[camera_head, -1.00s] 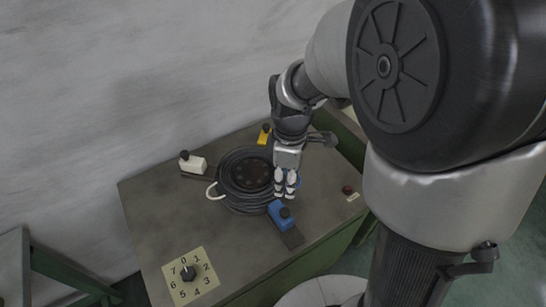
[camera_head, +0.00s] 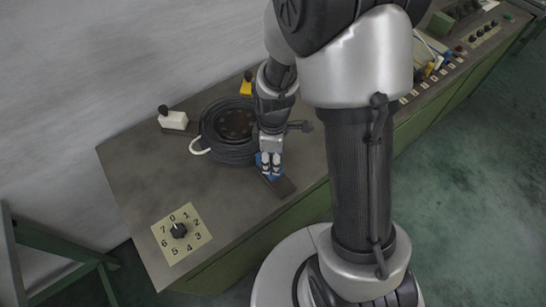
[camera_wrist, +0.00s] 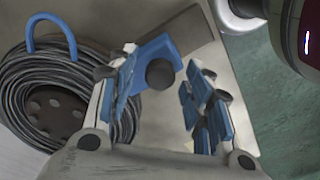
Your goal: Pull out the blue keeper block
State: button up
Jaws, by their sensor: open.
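The blue keeper block (camera_head: 276,171) sits on a dark slide strip (camera_head: 284,187) at the near right side of the black coil, mostly hidden behind my gripper in the head view. In the wrist view the blue block (camera_wrist: 154,54) with its round black knob (camera_wrist: 160,74) shows between the fingers. My gripper (camera_head: 270,168) points down over it. In the wrist view my gripper (camera_wrist: 160,95) is open, with blue-padded fingers on both sides of the knob. I cannot tell whether they touch it.
A black cable coil (camera_head: 229,153) with a white loop lies on the cabinet top (camera_head: 150,165). A white block (camera_head: 173,121) and a yellow block (camera_head: 246,87) stand around it. A numbered dial (camera_head: 179,230) is at the front left. A panel with switches stands at the right.

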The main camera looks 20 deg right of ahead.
jog(key=shift+c, duration=0.5)
grip_shut()
dwell(0.3)
